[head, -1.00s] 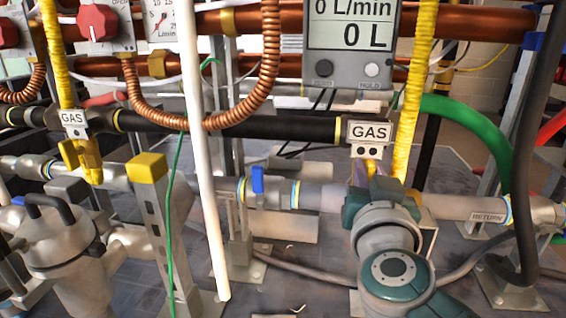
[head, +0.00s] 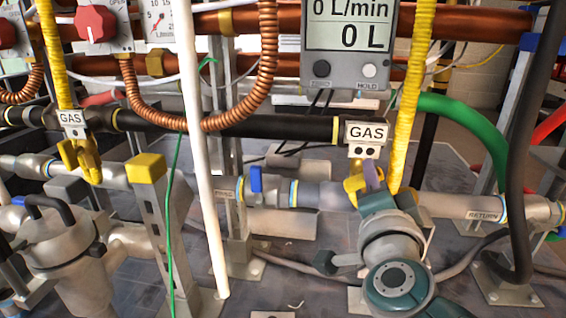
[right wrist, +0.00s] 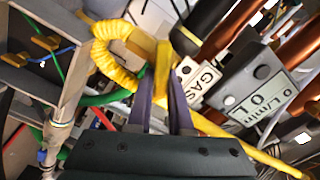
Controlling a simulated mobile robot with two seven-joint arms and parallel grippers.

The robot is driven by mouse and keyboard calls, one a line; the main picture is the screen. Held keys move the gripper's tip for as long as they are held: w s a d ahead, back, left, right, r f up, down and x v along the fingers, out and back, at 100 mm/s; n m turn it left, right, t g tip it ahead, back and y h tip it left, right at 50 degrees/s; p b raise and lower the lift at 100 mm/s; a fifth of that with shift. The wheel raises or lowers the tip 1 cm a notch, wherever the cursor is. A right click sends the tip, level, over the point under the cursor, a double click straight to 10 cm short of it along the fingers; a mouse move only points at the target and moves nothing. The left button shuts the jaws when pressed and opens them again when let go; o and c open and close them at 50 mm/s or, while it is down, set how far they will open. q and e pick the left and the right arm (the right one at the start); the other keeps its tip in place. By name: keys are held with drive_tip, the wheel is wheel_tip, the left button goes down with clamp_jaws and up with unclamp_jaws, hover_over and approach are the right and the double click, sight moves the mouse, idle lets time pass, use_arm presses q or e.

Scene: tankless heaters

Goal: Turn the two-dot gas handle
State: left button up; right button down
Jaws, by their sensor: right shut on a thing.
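The two-dot gas tag (head: 366,138) hangs at centre right in the head view, with two black dots under the word GAS. Just below it is the yellow gas handle (head: 353,186), partly hidden by my right gripper (head: 368,180). In the right wrist view the purple fingers of my right gripper (right wrist: 164,92) sit on both sides of the yellow handle (right wrist: 163,70), shut on it. The GAS tag (right wrist: 200,80) shows beside the fingers there. My left gripper is not in view.
A yellow hose (head: 412,100) runs down close beside the right gripper. A second GAS tag (head: 72,122) with a yellow handle (head: 80,160) is at the left. A white pipe (head: 200,150) and a yellow-capped post (head: 147,168) stand between. A flow meter (head: 349,40) is above.

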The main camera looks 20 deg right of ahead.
drive_tip(key=m, duration=0.2)
drive_tip(key=m+b, duration=0.1)
drive_tip(key=m, duration=0.2)
drive_tip(key=shift+f, duration=0.35)
drive_tip(key=shift+m, duration=0.3)
drive_tip(key=c, duration=0.8)
unclamp_jaws()
drive_tip(key=shift+s, duration=0.1)
